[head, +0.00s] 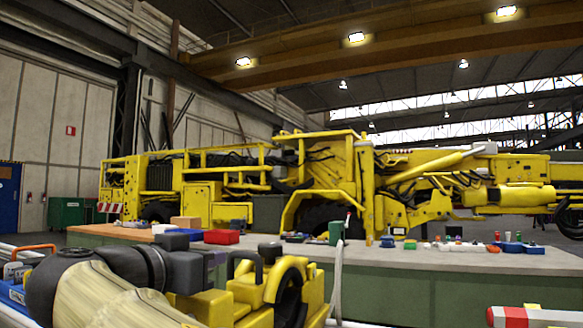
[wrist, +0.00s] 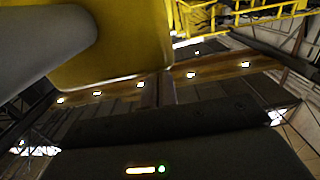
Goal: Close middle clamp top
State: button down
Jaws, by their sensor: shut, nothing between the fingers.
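A yellow clamp (head: 313,288) with a dark curved inner lining stands at the bottom centre of the head view. Its lower part is cut off by the frame edge. I cannot tell which yellow piece is its top or how far that top is closed. My gripper (head: 217,259) is shut and empty, just left of the clamp's yellow blocks. Whether it touches them is unclear. In the wrist view a large yellow part (wrist: 130,45) fills the upper left, with a grey rounded cylinder (wrist: 40,40) in front of it. The dark gripper body fills the bottom.
A long workbench (head: 420,258) with a red bin (head: 221,237) and several small parts stands behind the clamp. A large yellow crane vehicle (head: 330,185) is beyond it. A pale upright hose (head: 338,270) is right of the clamp. A red-and-white bar (head: 530,317) lies lower right.

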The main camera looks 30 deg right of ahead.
jog(key=shift+f, duration=0.1)
dwell(0.6)
notch_tip(320, 180, up, 4)
jog(key=r+p, duration=0.1)
jog(key=p, duration=0.2)
jog(key=s+a+f, duration=0.4)
jog(key=s+a, duration=0.1)
jog(key=a, duration=0.2)
jog(key=shift+s+a+f, duration=0.25)
jog(key=shift+s+a, duration=0.1)
jog(key=shift+a, duration=0.05)
jog(key=shift+w, duration=0.1)
